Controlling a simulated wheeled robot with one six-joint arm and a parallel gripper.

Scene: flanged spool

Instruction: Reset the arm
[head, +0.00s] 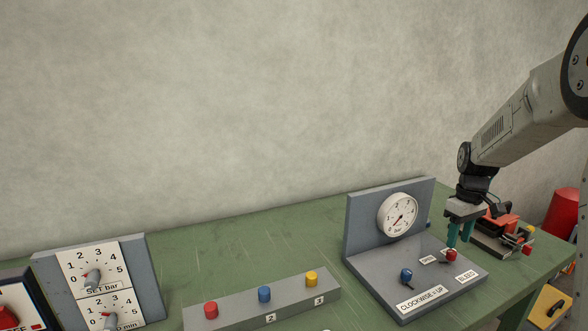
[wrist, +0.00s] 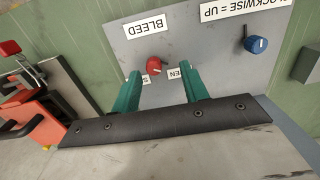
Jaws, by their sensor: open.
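My gripper (head: 459,240) is above the right end of the gauge panel (head: 385,265) on the green bench. Its two teal fingers point down and stand apart, with nothing seen held between them. In the wrist view my gripper (wrist: 160,78) has its fingers on either side of a red knob (wrist: 157,66), which lies just beyond the tips. The red knob (head: 451,255) sits beside the BLEED label in the head view. I cannot tell whether a finger touches it. A blue knob (head: 405,275) stands to the left, apart from the fingers.
A round dial gauge (head: 398,214) stands on the upright plate behind the knobs. A red and black device (head: 497,232) is close on the right. A grey box with red, blue and yellow buttons (head: 262,304) lies left. Bare bench (head: 230,255) shows behind it.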

